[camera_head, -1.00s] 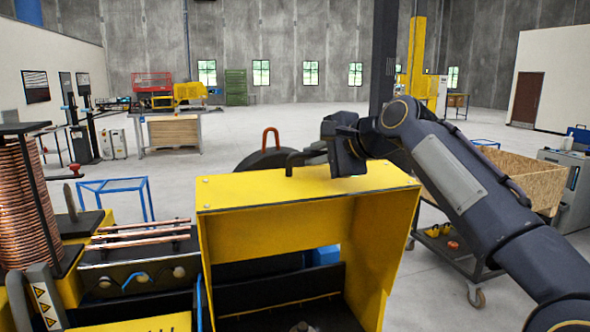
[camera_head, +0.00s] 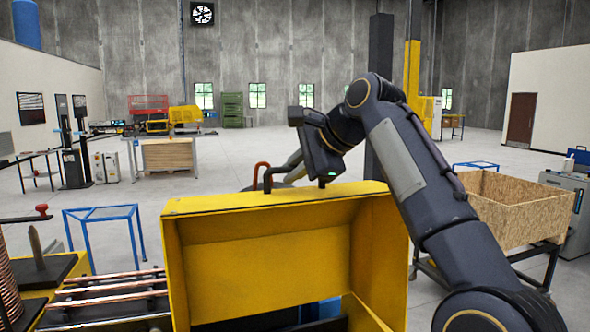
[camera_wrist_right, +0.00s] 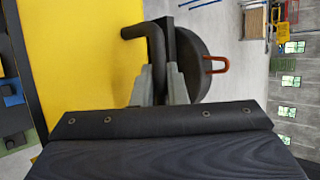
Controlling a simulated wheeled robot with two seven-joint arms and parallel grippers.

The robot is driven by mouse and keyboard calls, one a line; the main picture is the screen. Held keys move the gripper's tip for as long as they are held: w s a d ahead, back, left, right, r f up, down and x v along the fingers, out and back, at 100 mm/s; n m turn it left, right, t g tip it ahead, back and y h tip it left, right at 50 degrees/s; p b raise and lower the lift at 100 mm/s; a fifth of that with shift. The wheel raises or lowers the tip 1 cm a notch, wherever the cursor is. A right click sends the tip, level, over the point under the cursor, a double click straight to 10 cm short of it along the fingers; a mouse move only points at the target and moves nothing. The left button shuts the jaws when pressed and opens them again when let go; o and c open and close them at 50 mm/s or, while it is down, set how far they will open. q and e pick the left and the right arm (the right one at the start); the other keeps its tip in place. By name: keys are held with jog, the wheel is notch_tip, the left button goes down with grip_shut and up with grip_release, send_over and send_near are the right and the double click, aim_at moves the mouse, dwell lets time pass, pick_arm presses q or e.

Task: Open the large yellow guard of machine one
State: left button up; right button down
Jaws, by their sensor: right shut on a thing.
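The large yellow guard (camera_head: 265,255) of the machine stands tilted up in front of me in the head view, its hollow inner side facing me. A dark bent handle (camera_head: 272,176) is fixed at its top edge. My right gripper (camera_head: 322,178) is at that handle, just above the guard's top edge. In the right wrist view, the two grey fingers (camera_wrist_right: 159,90) are closed around the dark handle (camera_wrist_right: 155,50), beside the yellow guard panel (camera_wrist_right: 90,60). The fingertips are partly hidden in the head view. My left gripper is not in view.
Copper tubes (camera_head: 110,290) lie on the machine to the left, near a copper coil (camera_head: 8,285). A blue frame stand (camera_head: 100,213) is behind them. A wooden crate (camera_head: 510,210) on a cart stands to the right, beside my right arm. Open floor lies beyond.

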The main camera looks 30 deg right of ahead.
jog(key=c, duration=1.5)
grip_release()
jog(key=shift+w+f, duration=0.2)
jog(key=shift+f, duration=0.1)
jog(key=shift+o, duration=0.2)
jog(key=shift+s+r, duration=0.1)
jog(key=shift+s, duration=0.05)
jog(key=v, duration=0.8)
